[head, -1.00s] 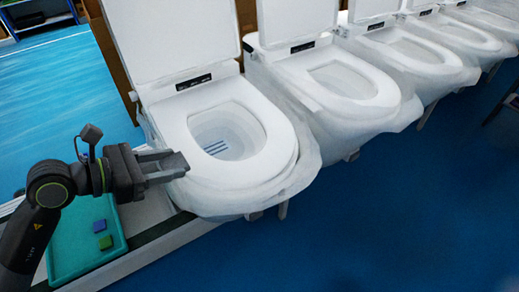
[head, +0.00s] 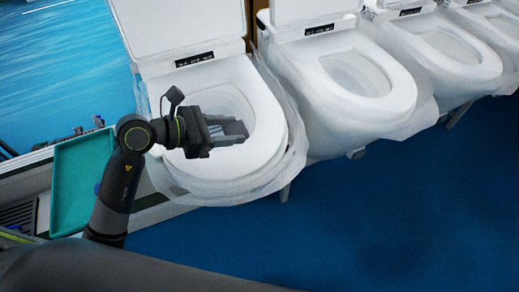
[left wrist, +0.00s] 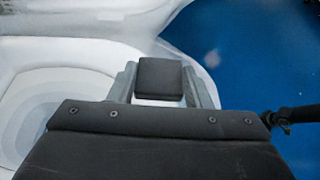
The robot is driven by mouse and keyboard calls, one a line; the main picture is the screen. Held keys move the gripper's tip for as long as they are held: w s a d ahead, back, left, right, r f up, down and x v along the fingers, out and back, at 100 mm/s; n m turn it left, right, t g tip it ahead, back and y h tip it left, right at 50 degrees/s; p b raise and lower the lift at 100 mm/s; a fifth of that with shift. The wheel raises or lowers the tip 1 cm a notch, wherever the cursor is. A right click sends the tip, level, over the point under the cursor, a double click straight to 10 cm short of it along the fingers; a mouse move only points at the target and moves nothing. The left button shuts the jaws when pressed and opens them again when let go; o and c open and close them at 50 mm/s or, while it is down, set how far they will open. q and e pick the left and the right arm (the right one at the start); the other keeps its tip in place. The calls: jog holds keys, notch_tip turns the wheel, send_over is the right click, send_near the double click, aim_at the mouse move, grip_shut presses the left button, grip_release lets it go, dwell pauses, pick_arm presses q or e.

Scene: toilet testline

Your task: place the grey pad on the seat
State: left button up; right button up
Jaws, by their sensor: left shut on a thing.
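The grey pad (left wrist: 160,78) is a small dark square held between the fingertips of my left gripper (left wrist: 162,88), as the left wrist view shows. The pad is hard to pick out from the dark fingers there. I cannot tell whether the pad touches the seat. The seat's ring and bowl opening also show at the left of the left wrist view (left wrist: 75,60). My right gripper is not in view.
A teal tray (head: 85,175) lies left of the toilet, partly behind my arm. A raised white lid (head: 180,25) stands behind the seat. More toilets, such as the neighbouring one (head: 395,105), line up to the right. The blue floor (head: 400,215) in front is clear.

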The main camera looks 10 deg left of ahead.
pick_arm(q)
jog(key=p, duration=0.1)
send_over(232, 161)
notch_tip(232, 161, down, 6)
jog(key=shift+s+a+r, duration=0.15)
jog(key=f, duration=0.2)
jog(key=f+p, duration=0.1)
jog(key=f, duration=0.1)
jog(key=shift+w+d, duration=0.2)
jog(key=shift+d, duration=0.05)
jog(key=shift+s+a+f, duration=0.1)
jog(key=shift+f, duration=0.05)
jog(key=shift+f, duration=0.2)
jog(key=o, duration=0.9)
jog(key=shift+r, duration=0.1)
jog(key=shift+o, duration=0.2)
